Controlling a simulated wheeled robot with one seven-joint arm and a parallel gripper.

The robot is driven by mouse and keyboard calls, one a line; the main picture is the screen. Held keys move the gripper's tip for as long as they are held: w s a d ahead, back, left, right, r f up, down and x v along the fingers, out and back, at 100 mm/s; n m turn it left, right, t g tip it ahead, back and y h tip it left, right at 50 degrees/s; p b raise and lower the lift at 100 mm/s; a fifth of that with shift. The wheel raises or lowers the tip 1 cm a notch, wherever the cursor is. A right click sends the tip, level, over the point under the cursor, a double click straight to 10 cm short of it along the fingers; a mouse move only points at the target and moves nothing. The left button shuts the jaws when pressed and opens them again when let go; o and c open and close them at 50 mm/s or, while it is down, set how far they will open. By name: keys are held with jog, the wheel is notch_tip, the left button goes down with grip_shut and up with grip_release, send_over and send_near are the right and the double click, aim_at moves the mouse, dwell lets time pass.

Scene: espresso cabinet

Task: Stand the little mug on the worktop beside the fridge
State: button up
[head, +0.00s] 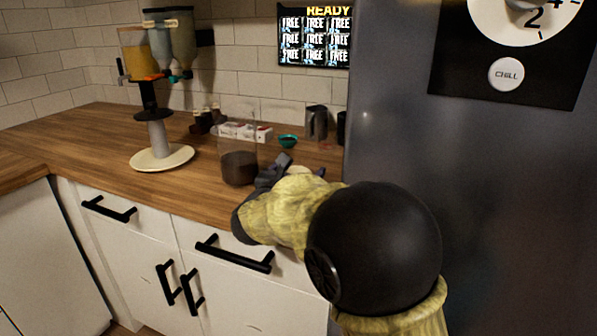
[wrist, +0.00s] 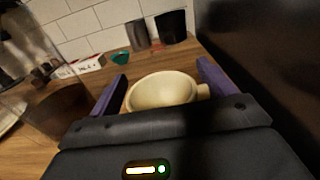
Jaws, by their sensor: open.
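The little mug (wrist: 160,92) is cream-coloured, with its open rim facing up and a stub of handle on the right. It appears to stand upright on the wooden worktop (wrist: 185,57), beside the dark fridge (wrist: 265,60). My gripper (wrist: 162,72) is open, with its purple fingers on either side of the mug. I cannot tell whether either finger touches it. The mug's lower part is hidden behind the gripper body. In the head view, my gripper reaches over the worktop's front edge close to the fridge (head: 400,140), and hides most of the mug.
A clear container with dark contents (head: 239,166) stands just left of my gripper. Behind are a teal bowl (head: 288,141), small white boxes (head: 245,132) and a dark metal pitcher (head: 316,122).

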jog(key=shift+r, duration=0.1)
jog(key=v, duration=1.2)
